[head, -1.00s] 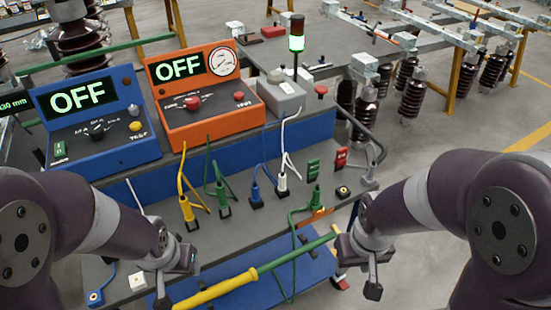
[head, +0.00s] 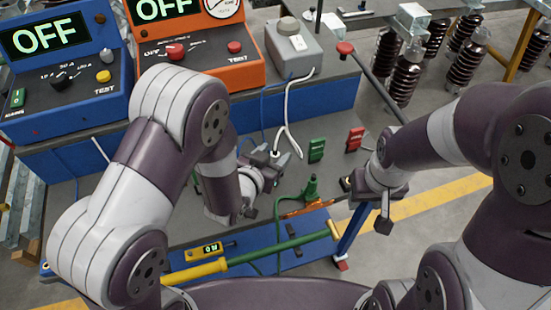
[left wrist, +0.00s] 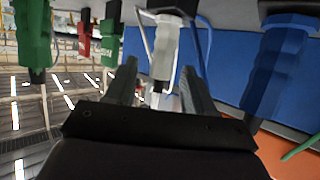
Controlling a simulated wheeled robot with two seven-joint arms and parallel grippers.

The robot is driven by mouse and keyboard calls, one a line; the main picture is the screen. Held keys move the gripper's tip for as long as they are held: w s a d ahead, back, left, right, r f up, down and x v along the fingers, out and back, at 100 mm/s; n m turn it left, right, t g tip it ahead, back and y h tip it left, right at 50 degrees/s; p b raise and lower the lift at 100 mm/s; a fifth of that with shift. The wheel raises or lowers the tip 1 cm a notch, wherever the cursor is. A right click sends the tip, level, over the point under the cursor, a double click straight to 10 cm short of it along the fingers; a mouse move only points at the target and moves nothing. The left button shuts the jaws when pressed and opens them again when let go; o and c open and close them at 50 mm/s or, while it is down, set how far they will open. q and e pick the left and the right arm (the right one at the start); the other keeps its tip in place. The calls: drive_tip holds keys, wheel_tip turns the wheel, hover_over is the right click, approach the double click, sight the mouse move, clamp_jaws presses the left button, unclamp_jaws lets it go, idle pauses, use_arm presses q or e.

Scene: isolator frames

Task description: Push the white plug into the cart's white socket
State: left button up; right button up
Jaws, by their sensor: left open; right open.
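The white plug (left wrist: 163,48) stands in a black holder (left wrist: 172,5) in the left wrist view, with its white cable attached. My left gripper (left wrist: 160,72) is open, with one finger on each side of the plug; I cannot tell whether they touch it. In the head view my left gripper (head: 264,160) is over the bench near the white cable (head: 289,140), and largely hides the plug. My right gripper (head: 384,207) is open and empty, to the right of the bench. I cannot make out the white socket; my left arm covers the bench's front left.
A blue plug (left wrist: 275,65) is close on one side in the left wrist view, a green plug (left wrist: 33,40) on the other. A yellow-green pole (head: 270,255) lies along the front.

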use_arm(q)
drive_tip(key=x, duration=0.3)
drive_tip(key=shift+w, duration=0.15)
clamp_jaws()
drive_tip(key=shift+r, duration=0.15)
drive_tip(key=shift+r, duration=0.4)
wheel_tip(320, 180, up, 3)
drive_tip(key=shift+f, duration=0.15)
drive_tip(key=s+d+r+p, duration=0.1)
drive_tip(key=s+d+r, duration=0.5)
drive_tip(key=s, duration=0.4)
drive_tip(key=shift+r, duration=0.6)
drive_tip(key=shift+d, duration=0.15)
